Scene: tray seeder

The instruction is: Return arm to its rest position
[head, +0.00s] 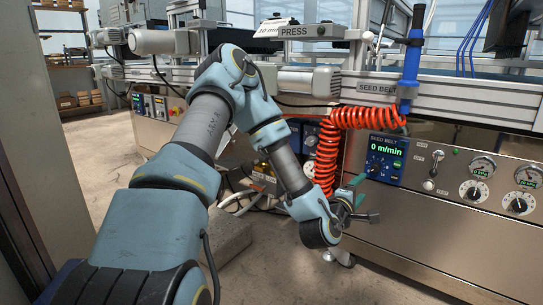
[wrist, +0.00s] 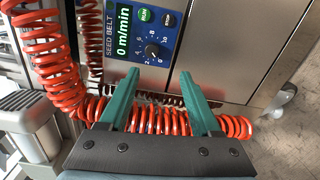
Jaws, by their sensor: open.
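My gripper (head: 364,198) is at the end of my bent arm, low in front of the machine's steel front, below and left of the seed belt panel (head: 386,158). In the wrist view my gripper (wrist: 160,76) has its two teal fingers spread apart, with nothing held between them. The seed belt panel (wrist: 143,32) shows beyond the fingertips, reading 0 m/min, with a dial and green and dark buttons. I cannot tell the exact gap between the fingertips and the steel front.
An orange coiled hose (head: 325,145) hangs close to my forearm; the orange coil (wrist: 45,70) also crosses behind the fingers in the wrist view. Gauges and knobs (head: 474,190) sit on the steel front at right. Cables lie near a grey block (head: 222,238). Floor at left is open.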

